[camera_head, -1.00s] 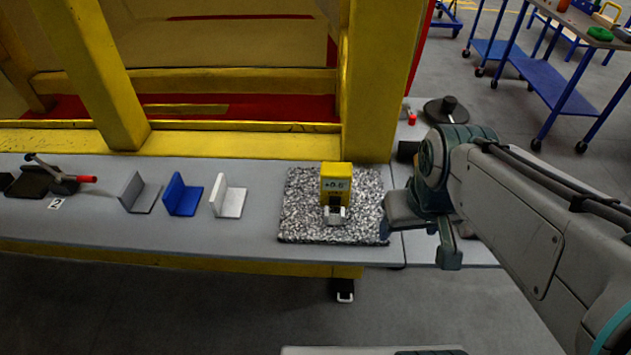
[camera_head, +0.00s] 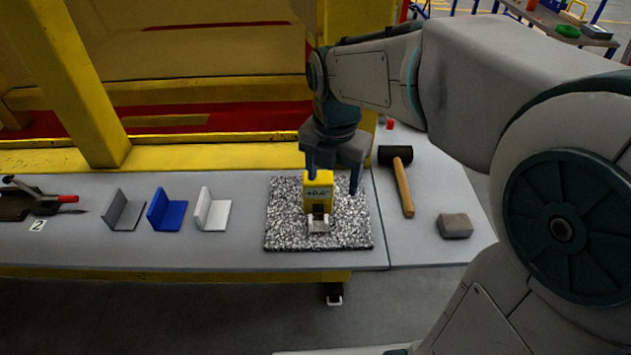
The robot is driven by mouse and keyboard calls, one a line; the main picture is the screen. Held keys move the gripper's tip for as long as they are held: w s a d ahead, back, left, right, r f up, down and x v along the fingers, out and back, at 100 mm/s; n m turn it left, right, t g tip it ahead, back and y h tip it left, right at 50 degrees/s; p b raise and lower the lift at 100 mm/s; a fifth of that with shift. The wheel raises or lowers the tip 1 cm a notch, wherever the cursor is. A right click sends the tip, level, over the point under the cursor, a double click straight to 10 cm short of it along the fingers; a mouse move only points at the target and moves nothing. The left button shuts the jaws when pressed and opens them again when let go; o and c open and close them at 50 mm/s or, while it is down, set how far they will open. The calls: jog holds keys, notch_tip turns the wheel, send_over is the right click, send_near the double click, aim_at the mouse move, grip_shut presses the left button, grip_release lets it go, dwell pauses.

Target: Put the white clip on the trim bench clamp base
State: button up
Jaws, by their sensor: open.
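The white clip (camera_head: 212,212), an L-shaped piece, stands on the grey bench top at the right end of a row of three such pieces. The trim bench clamp base (camera_head: 22,206), dark with a red-tipped handle, is at the far left, partly cut off by the picture edge. My gripper (camera_head: 333,182) points down over the speckled mat, right of the white clip and apart from it. Its fingers are spread, one on each side of a yellow block with a display (camera_head: 318,190); I cannot tell whether they touch it. Nothing shows held.
Blue (camera_head: 168,212) and grey (camera_head: 124,212) L-pieces stand left of the white clip. The yellow block stands on the speckled mat (camera_head: 285,235). A hammer (camera_head: 404,185) and a grey-brown block (camera_head: 456,226) lie to the right. Yellow frame posts (camera_head: 90,85) rise behind the bench.

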aim_at(318, 225)
jog(key=f+n, duration=0.2)
jog(key=f, duration=0.2)
jog(key=w+a+f+n, duration=0.1)
jog(key=f+n, duration=0.1)
jog(key=f, duration=0.3)
jog(key=a+f+n, duration=0.1)
jog(key=f, duration=0.3)
jog(key=shift+w+a+f+n+p, duration=0.2)
jog(key=shift+w+f+n+p, duration=0.15)
jog(key=shift+f+n, duration=0.05)
jog(key=c, duration=1.1)
jog(key=shift+c, duration=0.2)
jog(key=shift+r, duration=0.15)
